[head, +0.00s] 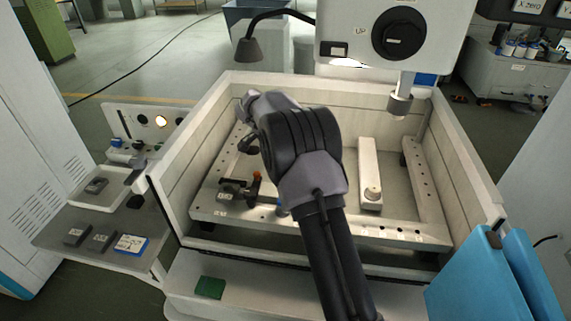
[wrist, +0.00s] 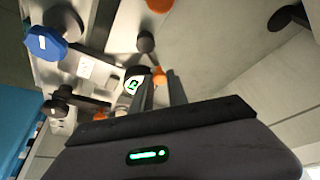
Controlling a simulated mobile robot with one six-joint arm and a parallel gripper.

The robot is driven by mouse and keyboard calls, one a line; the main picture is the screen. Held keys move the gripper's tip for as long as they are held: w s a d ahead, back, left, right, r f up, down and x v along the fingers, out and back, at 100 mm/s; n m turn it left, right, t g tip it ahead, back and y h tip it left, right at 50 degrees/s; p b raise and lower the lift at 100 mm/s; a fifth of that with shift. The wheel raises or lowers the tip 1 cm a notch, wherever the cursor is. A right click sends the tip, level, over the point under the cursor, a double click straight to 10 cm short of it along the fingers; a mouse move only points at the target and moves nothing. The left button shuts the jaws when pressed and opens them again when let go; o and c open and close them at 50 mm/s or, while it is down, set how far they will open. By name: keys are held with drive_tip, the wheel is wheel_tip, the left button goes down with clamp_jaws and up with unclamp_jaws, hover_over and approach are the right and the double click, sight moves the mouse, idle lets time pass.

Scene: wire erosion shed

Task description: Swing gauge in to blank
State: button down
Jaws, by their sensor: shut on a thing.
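The gauge (wrist: 133,85), with a dark body and a green-marked face, shows in the wrist view just left of my fingertips. My gripper (wrist: 166,84) is shut on a small orange knob (wrist: 159,75) beside the gauge face. A dark ball on a rod (wrist: 146,42) stands just above it. A pale labelled piece (wrist: 86,67), possibly the blank, lies left of the gauge between dark clamp parts. In the head view, my wrist covers the gripper and gauge. The dark clamp (head: 236,189) there sits on the frame's left side.
The pale tank walls (head: 470,165) enclose the work frame (head: 400,235). A long pale bar (head: 369,165) stands right of my arm. The machine head's nozzle (head: 400,98) hangs above the right side. A blue knob (wrist: 45,43) is at the wrist view's left. A side shelf (head: 75,220) holds small blocks.

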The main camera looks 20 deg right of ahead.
idle(0.3)
drive_tip(key=c, duration=1.3)
unclamp_jaws()
drive_tip(key=p+v, duration=0.4)
drive_tip(key=v, duration=1.3)
drive_tip(key=shift+r, duration=0.25)
